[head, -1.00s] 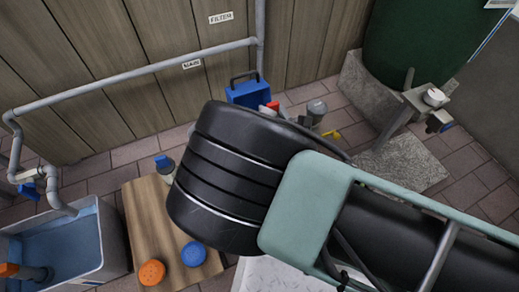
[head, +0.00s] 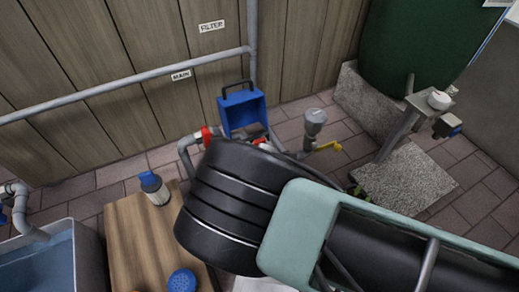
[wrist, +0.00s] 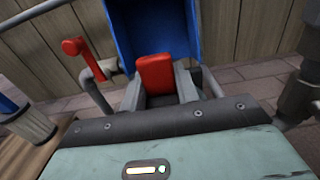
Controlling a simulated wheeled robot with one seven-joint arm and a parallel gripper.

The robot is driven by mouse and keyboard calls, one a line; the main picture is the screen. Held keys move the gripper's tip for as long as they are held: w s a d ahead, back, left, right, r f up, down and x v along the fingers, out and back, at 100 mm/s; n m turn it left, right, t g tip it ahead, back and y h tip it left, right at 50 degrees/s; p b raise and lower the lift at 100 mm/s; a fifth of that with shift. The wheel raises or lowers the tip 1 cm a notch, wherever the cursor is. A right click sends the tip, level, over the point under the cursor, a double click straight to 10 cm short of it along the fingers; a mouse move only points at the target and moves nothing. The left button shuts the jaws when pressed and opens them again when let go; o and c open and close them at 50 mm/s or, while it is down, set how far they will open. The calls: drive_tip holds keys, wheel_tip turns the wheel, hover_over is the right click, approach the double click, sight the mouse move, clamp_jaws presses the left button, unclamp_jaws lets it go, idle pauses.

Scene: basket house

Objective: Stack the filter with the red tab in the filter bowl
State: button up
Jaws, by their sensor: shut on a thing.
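A red tab (wrist: 155,74) sits between the two grey fingers of my gripper (wrist: 158,92) in the wrist view. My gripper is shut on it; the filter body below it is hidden. A blue open housing with a dark handle (head: 242,110) stands by the wall and looks like the filter bowl's body or lid. In the wrist view the blue housing (wrist: 155,30) rises right behind the red tab. I cannot tell whether the tab is inside it or in front.
A water tank (head: 80,265) is at lower left.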

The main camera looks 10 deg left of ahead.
drive_tip(key=shift+f, duration=0.3)
drive_tip(key=o, duration=1)
drive_tip(key=shift+r, duration=0.15)
drive_tip(key=shift+r, duration=0.35)
drive_tip(key=p+v, duration=0.6)
drive_tip(key=v, duration=0.6)
drive_tip(key=shift+f+p, duration=0.15)
drive_tip(key=shift+p, duration=0.2)
